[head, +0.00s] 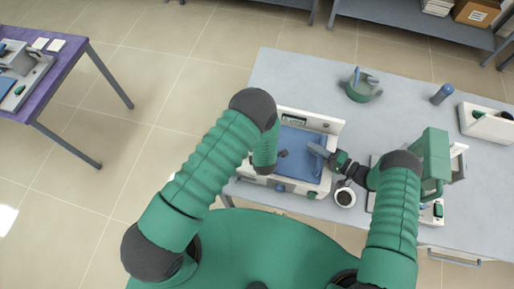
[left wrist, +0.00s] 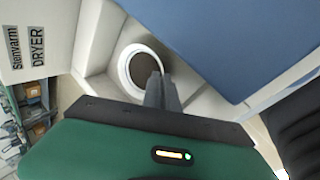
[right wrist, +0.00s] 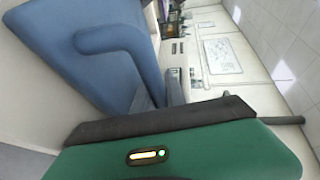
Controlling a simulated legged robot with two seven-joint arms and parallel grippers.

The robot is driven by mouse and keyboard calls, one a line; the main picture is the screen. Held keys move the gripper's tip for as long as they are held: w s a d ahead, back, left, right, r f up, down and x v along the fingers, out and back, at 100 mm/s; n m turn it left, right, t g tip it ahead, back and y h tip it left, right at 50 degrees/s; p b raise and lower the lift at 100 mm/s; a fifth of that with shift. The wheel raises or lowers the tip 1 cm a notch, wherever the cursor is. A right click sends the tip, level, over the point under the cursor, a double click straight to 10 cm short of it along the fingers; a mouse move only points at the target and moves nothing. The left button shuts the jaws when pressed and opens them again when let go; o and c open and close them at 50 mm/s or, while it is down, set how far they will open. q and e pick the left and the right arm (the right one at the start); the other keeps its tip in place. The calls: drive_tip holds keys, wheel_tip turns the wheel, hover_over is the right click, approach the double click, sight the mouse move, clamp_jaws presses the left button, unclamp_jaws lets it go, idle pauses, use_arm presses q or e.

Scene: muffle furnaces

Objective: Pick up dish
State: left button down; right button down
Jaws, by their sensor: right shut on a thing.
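The dish (left wrist: 140,68) is a white round one with a dark inside. In the left wrist view it sits within the pale walls of the dryer, marked "Stenvarm DRYER". My left gripper (left wrist: 163,92) has its fingers at the dish's near right edge; contact and finger gap are unclear. In the head view my left arm hangs over the dryer's left part. My right gripper (head: 334,157) is shut on the handle of the blue lid (head: 298,160). The lid also shows in the right wrist view (right wrist: 75,70). The dish inside the dryer is hidden in the head view.
A white cup (head: 345,197) with dark contents stands right of the dryer (head: 335,125). A green-and-white device (head: 432,160) stands further right. A green round holder (head: 362,90) and a blue cylinder (head: 441,94) are behind. The table's back left is clear.

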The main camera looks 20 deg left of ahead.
drive_tip(key=shift+s+f, duration=0.2)
drive_tip(key=shift+f, duration=0.05)
use_arm(q)
wheel_tip(320, 180, up, 21)
drive_tip(key=shift+r, duration=0.15)
idle(1.3)
